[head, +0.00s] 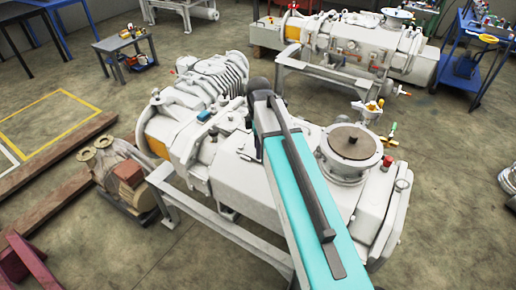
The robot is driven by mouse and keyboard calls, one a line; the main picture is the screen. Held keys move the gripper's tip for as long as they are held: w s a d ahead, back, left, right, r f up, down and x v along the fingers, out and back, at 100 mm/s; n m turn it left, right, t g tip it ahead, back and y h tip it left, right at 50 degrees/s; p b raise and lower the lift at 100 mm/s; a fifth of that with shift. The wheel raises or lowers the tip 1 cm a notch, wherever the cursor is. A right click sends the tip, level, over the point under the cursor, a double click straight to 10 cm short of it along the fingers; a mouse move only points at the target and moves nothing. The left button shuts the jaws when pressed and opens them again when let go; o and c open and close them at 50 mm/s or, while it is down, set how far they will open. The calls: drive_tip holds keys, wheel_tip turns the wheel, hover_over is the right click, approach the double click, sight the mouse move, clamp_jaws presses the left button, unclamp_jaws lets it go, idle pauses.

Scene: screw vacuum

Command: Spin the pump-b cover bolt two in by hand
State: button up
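A large white vacuum pump (235,165) stands on a grey frame right in front of me. A second, similar pump (350,48) stands behind it. No label shows which one is pump-b. The near pump has a ribbed housing (215,80) at its far left and a round flanged port with a brown disc (352,142) on top at the right. My teal arm reaches from the bottom edge up over the near pump, and its dark far joint is near the ribbed housing. My gripper is hidden beyond the arm. Cover bolt two cannot be made out at this size.
Wooden beams (62,157) and a motor on a small base (122,175) lie left of the near pump. A small grey table (122,42) stands at the back left. Blue carts (475,45) stand at the right. Open floor shows around the pumps.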

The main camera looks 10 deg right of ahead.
drive_tip(key=shift+f, duration=0.6)
drive_tip(key=shift+c, duration=0.4)
clamp_jaws()
